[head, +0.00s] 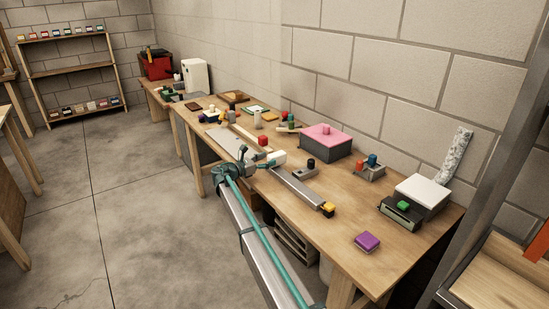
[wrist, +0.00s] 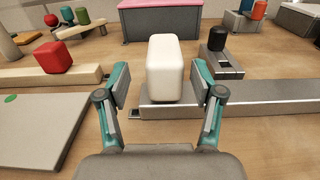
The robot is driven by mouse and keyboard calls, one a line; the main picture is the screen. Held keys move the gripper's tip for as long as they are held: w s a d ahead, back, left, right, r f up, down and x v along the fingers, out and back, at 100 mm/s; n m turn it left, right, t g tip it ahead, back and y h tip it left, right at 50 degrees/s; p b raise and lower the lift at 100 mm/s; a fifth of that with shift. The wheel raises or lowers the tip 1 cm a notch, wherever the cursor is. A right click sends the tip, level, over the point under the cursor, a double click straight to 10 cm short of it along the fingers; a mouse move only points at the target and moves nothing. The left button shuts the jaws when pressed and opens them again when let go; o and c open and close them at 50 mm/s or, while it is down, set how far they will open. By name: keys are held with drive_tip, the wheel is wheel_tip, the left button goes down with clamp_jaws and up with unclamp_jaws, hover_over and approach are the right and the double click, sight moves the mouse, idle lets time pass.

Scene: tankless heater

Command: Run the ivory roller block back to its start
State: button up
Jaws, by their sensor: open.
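The ivory roller block (wrist: 164,66) stands upright on the near-left end of a grey rail (wrist: 265,93) in the wrist view. In the head view the block (head: 277,157) is partly beside my gripper, and the rail (head: 297,187) runs from it toward the lower right, to a yellow block (head: 328,208). My gripper (wrist: 162,84) is open, its teal fingers to the left and right of the ivory block, with gaps visible on both sides. It also shows in the head view (head: 252,161). The block's lower far side is hidden.
A black cylinder (wrist: 218,38) stands on a grey base just behind the rail. A red block (wrist: 53,58) sits on a wooden beam (wrist: 25,77) to the left, near a grey plate (wrist: 35,125). A pink-lidded box (head: 325,135) stands behind. Bare tabletop lies around the purple block (head: 367,241).

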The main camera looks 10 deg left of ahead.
drive_tip(key=v, duration=0.6)
drive_tip(key=shift+a+r, duration=0.1)
drive_tip(key=shift+r, duration=0.05)
